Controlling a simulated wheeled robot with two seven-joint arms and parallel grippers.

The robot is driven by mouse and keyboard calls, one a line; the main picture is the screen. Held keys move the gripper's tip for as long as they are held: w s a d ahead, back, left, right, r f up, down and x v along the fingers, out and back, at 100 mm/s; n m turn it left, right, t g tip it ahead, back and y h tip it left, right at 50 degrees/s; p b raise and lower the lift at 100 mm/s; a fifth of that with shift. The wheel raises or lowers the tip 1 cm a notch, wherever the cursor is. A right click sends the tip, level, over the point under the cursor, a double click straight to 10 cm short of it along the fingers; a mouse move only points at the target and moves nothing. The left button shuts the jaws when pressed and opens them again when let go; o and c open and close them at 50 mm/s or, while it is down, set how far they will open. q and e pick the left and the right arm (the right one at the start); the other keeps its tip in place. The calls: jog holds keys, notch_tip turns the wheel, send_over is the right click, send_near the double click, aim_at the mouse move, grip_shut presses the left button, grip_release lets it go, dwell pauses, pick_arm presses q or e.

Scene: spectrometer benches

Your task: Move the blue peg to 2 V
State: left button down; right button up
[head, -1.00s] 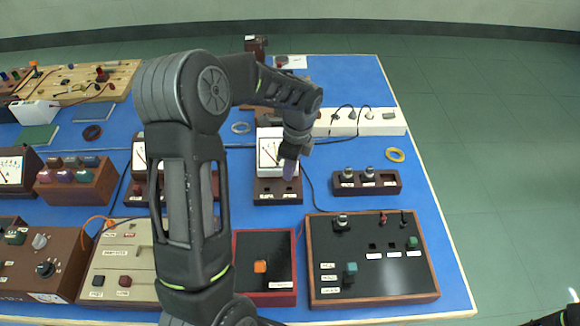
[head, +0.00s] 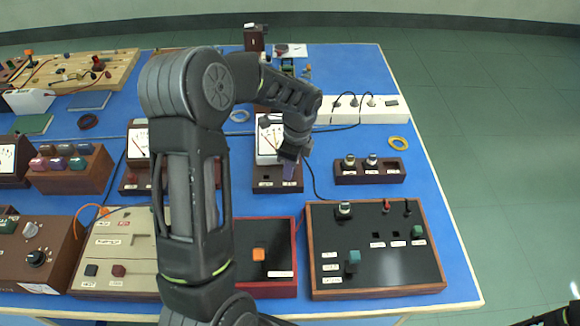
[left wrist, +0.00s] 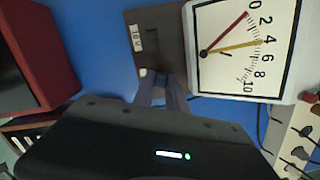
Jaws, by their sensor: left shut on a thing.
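The meter (head: 268,146) stands mid-table with a white dial face and a dark brown base (head: 263,175). In the left wrist view its dial (left wrist: 238,45) runs from 0 to 10, and a "10 V" label (left wrist: 136,38) shows on the base. My left gripper (head: 290,170) is at the right part of this base, beside the 10 V end. In the left wrist view its violet-grey fingers (left wrist: 162,92) reach down to the base. It is shut on the blue peg, which the fingers mostly hide. Whether the peg is seated is unclear. The label under the gripper is hidden.
A black panel box (head: 375,235) with knobs and a red-rimmed box (head: 277,235) stand in front. A socket block (head: 345,178) lies to the right, a white power strip (head: 390,110) behind. A cable runs right of the meter.

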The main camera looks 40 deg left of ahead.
pick_arm(q)
jog(key=c, duration=1.3)
grip_release()
jog(key=shift+o, duration=0.2)
notch_tip(320, 180, up, 8)
jog(key=b, duration=0.1)
jog(key=shift+d+f, duration=0.15)
jog(key=shift+d, duration=0.3)
